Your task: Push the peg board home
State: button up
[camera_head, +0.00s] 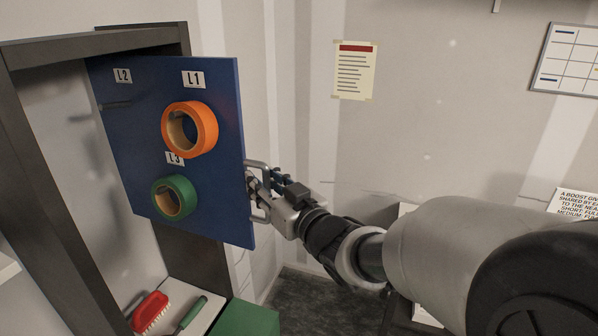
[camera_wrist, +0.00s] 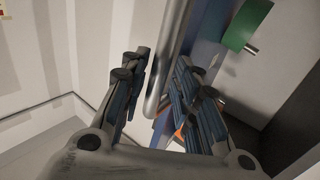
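The blue peg board (camera_head: 212,200) stands out from a dark cabinet frame (camera_head: 40,170) in the head view. An orange tape roll (camera_head: 205,122) hangs under label L1 and a green roll (camera_head: 160,200) under L3. The peg by L2 is bare. A metal handle (camera_head: 257,164) sits on the board's right edge. My gripper (camera_head: 264,188) is at this handle. In the wrist view the handle bar (camera_wrist: 172,50) runs between my two spread fingers, closer to the right one. A gap shows on the left; contact on the right is unclear.
A red brush (camera_head: 150,312) and a green-handled tool (camera_head: 192,314) lie at the cabinet's bottom, beside a green box (camera_head: 245,320). A posted notice (camera_head: 354,70) and a chart (camera_head: 568,60) are on the walls. Open floor (camera_head: 325,292) shows below my arm.

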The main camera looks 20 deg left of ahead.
jog(key=shift+d, duration=0.1)
jog(key=v, duration=1.2)
